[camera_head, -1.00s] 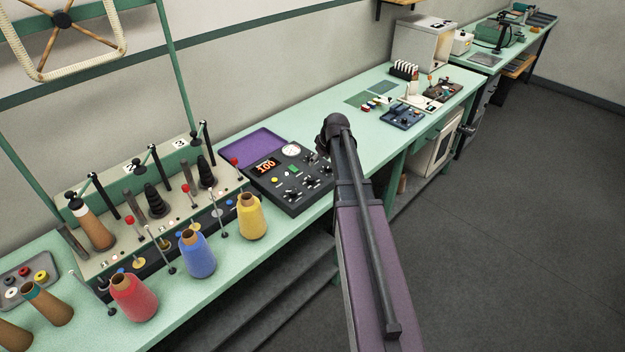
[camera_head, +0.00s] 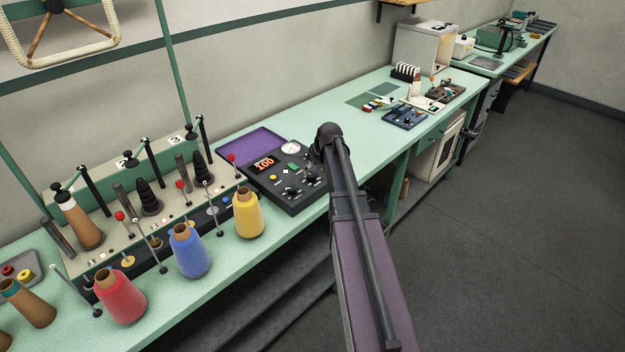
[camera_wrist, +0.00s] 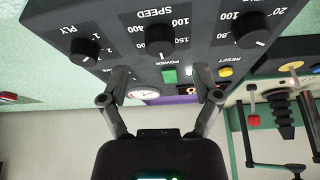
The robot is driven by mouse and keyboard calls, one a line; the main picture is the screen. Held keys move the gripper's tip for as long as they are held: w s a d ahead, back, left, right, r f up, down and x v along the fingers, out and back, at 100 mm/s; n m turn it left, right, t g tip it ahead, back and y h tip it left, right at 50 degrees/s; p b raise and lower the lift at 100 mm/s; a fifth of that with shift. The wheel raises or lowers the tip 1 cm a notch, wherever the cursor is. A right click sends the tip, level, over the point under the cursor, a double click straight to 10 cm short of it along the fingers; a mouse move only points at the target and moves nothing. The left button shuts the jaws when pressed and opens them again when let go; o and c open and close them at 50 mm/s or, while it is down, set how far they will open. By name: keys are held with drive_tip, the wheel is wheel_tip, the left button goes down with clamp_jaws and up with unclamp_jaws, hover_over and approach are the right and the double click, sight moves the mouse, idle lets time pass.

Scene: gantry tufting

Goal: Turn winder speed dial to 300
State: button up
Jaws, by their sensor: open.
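The dark winder control box (camera_head: 297,203) lies on the green bench and carries a lit orange display (camera_head: 264,163) that seems to read 100. In the wrist view, the black SPEED dial (camera_wrist: 160,39) is at top centre, between the PLY dial (camera_wrist: 84,50) and another dial (camera_wrist: 250,30). In the head view my arm hides the fingers and the box's right end.
Yellow (camera_head: 249,214), blue (camera_head: 189,250) and red (camera_head: 120,295) yarn cones stand left of the box, before the winder's spindles and rods. A green POWER button (camera_wrist: 169,76) and yellow RESET button (camera_wrist: 225,72) sit near my fingers. The bench right of the box is partly clear.

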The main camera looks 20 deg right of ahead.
sight(311, 175)
drive_tip(key=shift+b+x, duration=1.55)
drive_tip(key=shift+x, duration=0.45)
